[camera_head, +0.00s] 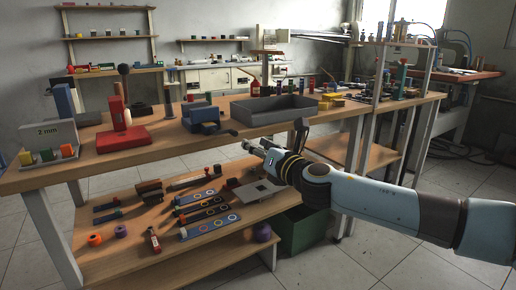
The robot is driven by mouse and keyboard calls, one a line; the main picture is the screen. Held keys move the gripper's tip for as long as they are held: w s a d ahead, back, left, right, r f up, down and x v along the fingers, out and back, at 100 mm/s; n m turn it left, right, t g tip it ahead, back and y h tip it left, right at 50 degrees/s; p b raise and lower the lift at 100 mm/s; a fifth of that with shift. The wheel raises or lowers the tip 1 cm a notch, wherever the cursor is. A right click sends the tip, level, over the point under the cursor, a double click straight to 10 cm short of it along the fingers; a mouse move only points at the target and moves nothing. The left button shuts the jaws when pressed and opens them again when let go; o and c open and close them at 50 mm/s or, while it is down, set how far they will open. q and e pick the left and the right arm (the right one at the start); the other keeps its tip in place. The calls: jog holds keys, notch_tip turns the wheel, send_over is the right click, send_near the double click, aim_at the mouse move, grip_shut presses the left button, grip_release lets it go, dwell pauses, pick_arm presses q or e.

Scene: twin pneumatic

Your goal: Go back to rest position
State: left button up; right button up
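My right arm comes in from the right, and its gripper (252,146) is at the front edge of the workbench (340,112), in front of the grey tray (273,110). The gripper is small and partly hidden by its own wrist, so its finger opening is hard to make out. I see nothing clearly held in it. My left gripper is not in the view.
A red stand (122,138), a blue block (201,116) and a "2 mm" holder (50,142) stand on the bench. The lower shelf (150,235) holds blue strips, tools and an orange roll (95,239). Tiled floor at the lower right is open.

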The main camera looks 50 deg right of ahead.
jog(key=shift+s, duration=0.25)
jog(key=shift+a+f, duration=0.1)
dwell(0.3)
jog(key=s+a+f+m+g, duration=0.1)
jog(key=s+f+m+g, duration=0.25)
jog(key=s+f, duration=0.55)
jog(key=s+f+m+g+p, duration=0.1)
jog(key=s+f+m+g, duration=0.25)
jog(key=f, duration=1.05)
jog(key=s+a+f+m+g, duration=0.15)
jog(key=s+f+m, duration=0.25)
jog(key=s+f, duration=0.5)
jog(key=s+a+f+m+g+y, duration=0.1)
jog(key=s+a+f+m, duration=0.3)
jog(key=s, duration=0.6)
jog(key=s+a+f+m+g+y, duration=0.1)
jog(key=s+a+f+m+g, duration=0.3)
jog(key=s+f+m, duration=0.4)
jog(key=s+a+f+m+g+y, duration=0.1)
jog(key=s+a+f+m+g, duration=0.2)
jog(key=s, duration=1)
notch_tip(320, 180, down, 4)
jog(key=a+m, duration=0.2)
jog(key=shift+a+r+m+p, duration=0.2)
jog(key=shift+a+m+p, duration=0.05)
jog(key=shift+m+p, duration=0.15)
jog(key=shift+g, duration=0.25)
